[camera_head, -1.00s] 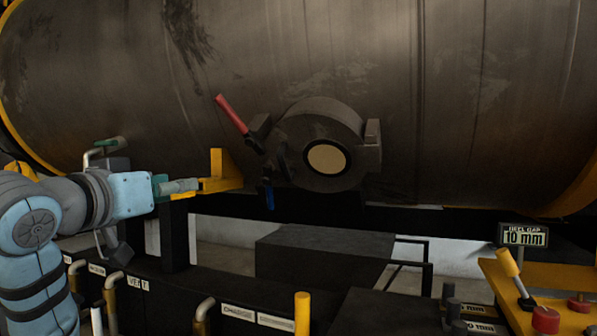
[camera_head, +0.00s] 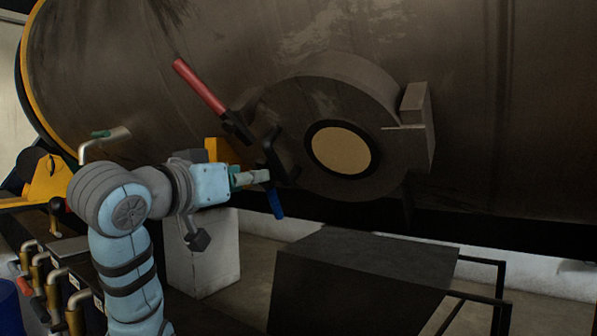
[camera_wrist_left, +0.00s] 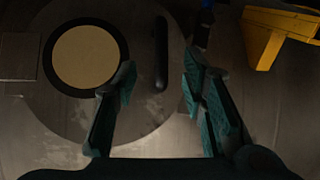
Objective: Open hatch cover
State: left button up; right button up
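The hatch cover (camera_head: 305,150) is a thick dark grey round disc with a tan centre (camera_head: 341,149), and it lies against the big tank. A lever with a red grip (camera_head: 199,86) and a blue-tipped part (camera_head: 275,203) are at its left edge. My left gripper (camera_head: 267,176) is close to this left edge. In the left wrist view, my left gripper (camera_wrist_left: 158,72) is open. A dark upright bar handle (camera_wrist_left: 161,52) on the cover shows ahead, between the finger directions. No contact is visible. The tan centre (camera_wrist_left: 85,57) is left of the fingers. My right gripper is out of view.
A yellow bracket (camera_wrist_left: 272,37) is close to the gripper's right in the left wrist view. A dark box (camera_head: 365,272) with black rails stands below the hatch. Pipes and valve handles (camera_head: 45,275) are at lower left. The tank wall (camera_head: 120,75) is behind everything.

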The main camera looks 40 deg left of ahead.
aim_at(276, 169)
pick_arm(q)
jog(key=w+a+p, duration=0.1)
jog(key=w, duration=0.3)
jog(key=w+p, duration=0.1)
jog(key=w, duration=0.3)
jog(key=w+a+p, duration=0.1)
jog(key=w, duration=0.3)
jog(key=shift+w+a+r+p, duration=0.2)
jog(key=shift+w+a+p, duration=0.1)
jog(key=shift+w+p, duration=0.1)
jog(key=shift+s+r, duration=0.15)
jog(key=shift+s, duration=0.25)
jog(key=shift+c, duration=0.4)
jog(key=shift+w, duration=0.15)
grip_shut()
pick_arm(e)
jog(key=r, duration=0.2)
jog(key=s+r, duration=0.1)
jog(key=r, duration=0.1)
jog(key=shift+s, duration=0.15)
